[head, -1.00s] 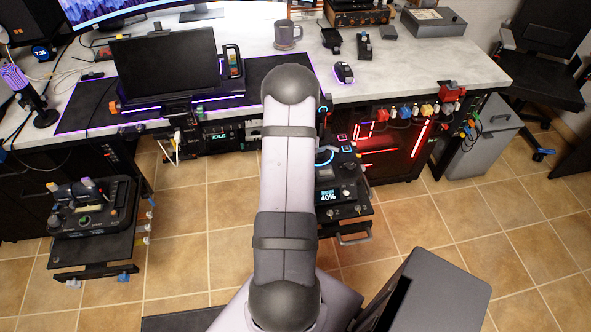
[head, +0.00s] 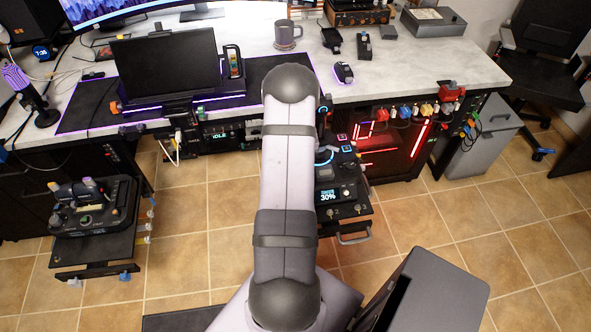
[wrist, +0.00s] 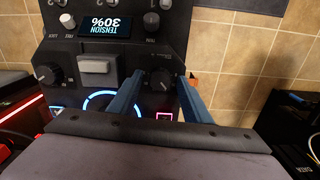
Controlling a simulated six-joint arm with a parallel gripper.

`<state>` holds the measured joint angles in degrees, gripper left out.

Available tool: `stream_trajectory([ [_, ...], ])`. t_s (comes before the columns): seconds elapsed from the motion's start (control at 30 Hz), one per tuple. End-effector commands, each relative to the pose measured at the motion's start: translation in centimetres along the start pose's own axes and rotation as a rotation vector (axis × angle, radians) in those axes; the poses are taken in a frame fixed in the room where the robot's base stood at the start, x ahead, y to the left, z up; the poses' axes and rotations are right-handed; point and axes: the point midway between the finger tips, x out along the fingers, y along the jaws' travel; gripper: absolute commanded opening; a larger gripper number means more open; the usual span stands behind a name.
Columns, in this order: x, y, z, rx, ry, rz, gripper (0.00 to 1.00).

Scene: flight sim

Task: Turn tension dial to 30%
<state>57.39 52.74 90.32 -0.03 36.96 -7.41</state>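The display (wrist: 104,27) on the dark control panel shows upside down in the wrist view and reads TENSION 30%. The same display in the head view (head: 328,196) also reads 30%. A black round dial (wrist: 160,79) with a pointer mark sits between the two blue fingers of my gripper (wrist: 160,84). The fingers stand apart on either side of it, with a visible gap at each side, so my gripper looks open. My arm hides the gripper in the head view. I see no label that ties this dial to tension.
Another black knob (wrist: 48,74), a grey rectangular button (wrist: 96,65), a lit blue ring (wrist: 103,102) and small switches surround the dial. A smaller knob (wrist: 152,20) sits beside the display. A desk (head: 420,70) stands behind; a second control panel (head: 93,212) is at left.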

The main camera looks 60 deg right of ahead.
Motion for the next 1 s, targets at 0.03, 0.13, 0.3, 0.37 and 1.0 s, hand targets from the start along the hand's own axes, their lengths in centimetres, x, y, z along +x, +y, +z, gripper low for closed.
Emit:
stream_trajectory([
  [0.03, 0.0, 0.0, 0.0, 0.000, 0.000, 0.000, 0.44],
  [0.13, -0.3, 0.0, 0.0, 0.000, 0.001, 0.000, 0.44],
  [0.3, -2.0, 0.0, -0.1, 0.000, 0.002, 0.000, 0.44],
  [0.37, -2.8, 0.0, -0.1, 0.000, 0.004, 0.000, 0.44],
  [1.0, -7.3, 0.0, 0.0, 0.000, 0.000, 0.000, 0.44],
])
